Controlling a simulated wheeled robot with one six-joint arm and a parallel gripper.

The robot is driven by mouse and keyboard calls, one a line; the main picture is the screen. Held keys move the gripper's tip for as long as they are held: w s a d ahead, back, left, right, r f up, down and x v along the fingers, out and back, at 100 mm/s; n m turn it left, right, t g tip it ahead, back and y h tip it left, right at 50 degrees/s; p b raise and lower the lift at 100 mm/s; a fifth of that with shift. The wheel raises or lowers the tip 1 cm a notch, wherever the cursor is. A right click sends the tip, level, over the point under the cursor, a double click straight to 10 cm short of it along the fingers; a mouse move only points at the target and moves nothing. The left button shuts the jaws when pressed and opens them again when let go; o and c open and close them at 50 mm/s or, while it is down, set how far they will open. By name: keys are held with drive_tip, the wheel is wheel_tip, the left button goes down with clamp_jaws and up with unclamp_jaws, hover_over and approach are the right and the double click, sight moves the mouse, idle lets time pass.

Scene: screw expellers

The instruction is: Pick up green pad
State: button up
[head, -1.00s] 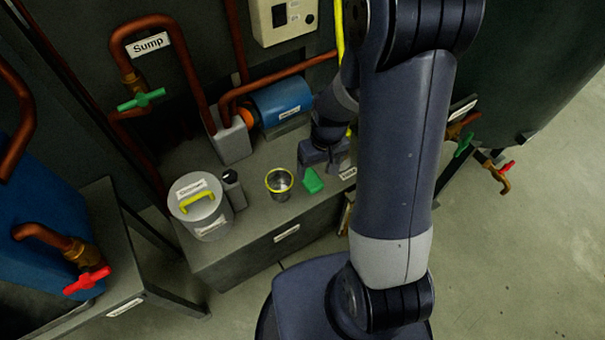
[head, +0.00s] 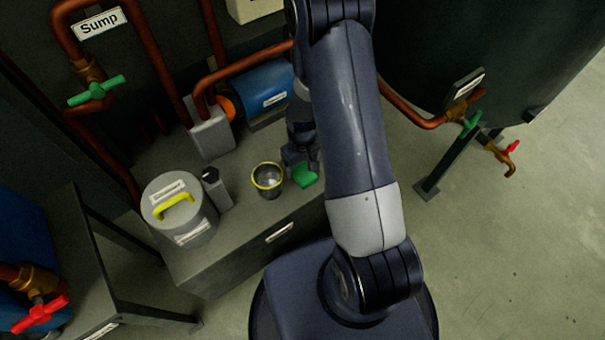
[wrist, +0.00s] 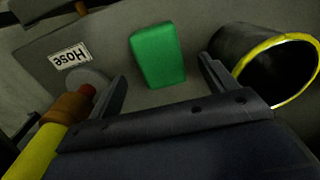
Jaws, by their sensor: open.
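The green pad (head: 304,175) lies on the grey bench top, just right of a yellow-rimmed cup. In the wrist view the green pad (wrist: 158,56) is a rounded block ahead of my fingers, roughly centred between them. My gripper (wrist: 160,84) is open and empty, with one finger on each side of the frame's middle. In the head view my gripper (head: 300,156) is at the pad's far side, partly hidden by my arm. I cannot tell the height of the fingers above the bench.
The yellow-rimmed cup (wrist: 283,70) stands close beside the right finger. A yellow hose end (wrist: 50,125) and a "Hose" label (wrist: 70,55) lie to the left. A grey canister (head: 180,210) and a small dark-topped container (head: 216,188) stand left of the cup (head: 267,180). A blue motor (head: 262,92) is behind.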

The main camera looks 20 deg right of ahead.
sight(303, 171)
wheel_tip(303, 171, down, 4)
drive_tip(key=shift+f+b, duration=0.15)
drive_tip(key=shift+b, duration=0.25)
drive_tip(key=shift+c, duration=0.2)
drive_tip(key=c, duration=1.1)
wheel_tip(303, 171, up, 10)
drive_tip(key=p, duration=0.2)
drive_tip(key=shift+p, duration=0.3)
